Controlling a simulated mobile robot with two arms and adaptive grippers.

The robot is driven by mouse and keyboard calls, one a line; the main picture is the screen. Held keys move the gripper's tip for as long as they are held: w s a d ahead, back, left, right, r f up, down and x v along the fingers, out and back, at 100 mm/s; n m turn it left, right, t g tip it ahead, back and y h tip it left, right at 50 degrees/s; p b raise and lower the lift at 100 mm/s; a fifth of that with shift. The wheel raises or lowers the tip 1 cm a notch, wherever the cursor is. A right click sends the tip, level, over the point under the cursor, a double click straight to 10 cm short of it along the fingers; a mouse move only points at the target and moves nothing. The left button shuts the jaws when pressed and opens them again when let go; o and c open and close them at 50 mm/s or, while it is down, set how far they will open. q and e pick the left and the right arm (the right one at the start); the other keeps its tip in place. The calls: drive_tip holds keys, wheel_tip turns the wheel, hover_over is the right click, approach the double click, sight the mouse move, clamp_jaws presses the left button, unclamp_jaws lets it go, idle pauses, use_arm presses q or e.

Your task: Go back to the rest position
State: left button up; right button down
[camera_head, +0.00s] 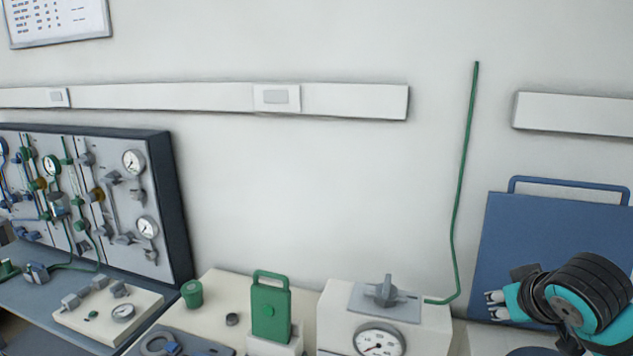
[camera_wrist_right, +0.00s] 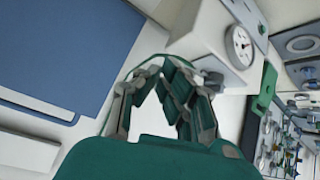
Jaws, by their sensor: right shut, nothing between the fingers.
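My right gripper (camera_head: 493,304) is at the lower right of the head view, in front of a blue panel (camera_head: 533,232) with a handle on top. In the right wrist view my right gripper (camera_wrist_right: 165,75) has its fingers together with nothing between them. A white box with a gauge and a grey knob (camera_head: 386,291) stands to the left of it, apart from the fingers. It also shows in the wrist view (camera_wrist_right: 215,40). My left gripper is not in view.
A green handled block (camera_head: 271,308), a small green cup (camera_head: 192,293) and a valve plate (camera_head: 108,308) stand left on the benches. A gauge panel (camera_head: 95,195) leans at the far left. A thin green tube (camera_head: 459,195) rises along the wall.

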drive_tip(key=s+a+f+n+g+y, duration=0.1)
drive_tip(key=s+a+f, duration=0.15)
drive_tip(key=f, duration=0.35)
drive_tip(key=s+a+f+g, duration=0.1)
drive_tip(key=s+a+f, duration=0.15)
drive_tip(key=f, duration=0.35)
drive_tip(key=s+a+f+g, duration=0.2)
drive_tip(key=s+a+f, duration=0.1)
drive_tip(key=s+f, duration=0.7)
drive_tip(key=s+a+f+g, duration=0.1)
drive_tip(key=s+a+f, duration=0.2)
drive_tip(key=s+f, duration=0.65)
drive_tip(key=s+f+g+b, duration=0.2)
drive_tip(key=s+f+b, duration=0.15)
drive_tip(key=f, duration=2.45)
drive_tip(key=s+d+f+g+b, duration=0.1)
drive_tip(key=s+d+f, duration=0.2)
drive_tip(key=s+f, duration=1.3)
drive_tip(key=shift+s+f+n, duration=0.3)
drive_tip(key=shift+s+f, duration=0.1)
drive_tip(key=shift+s, duration=0.05)
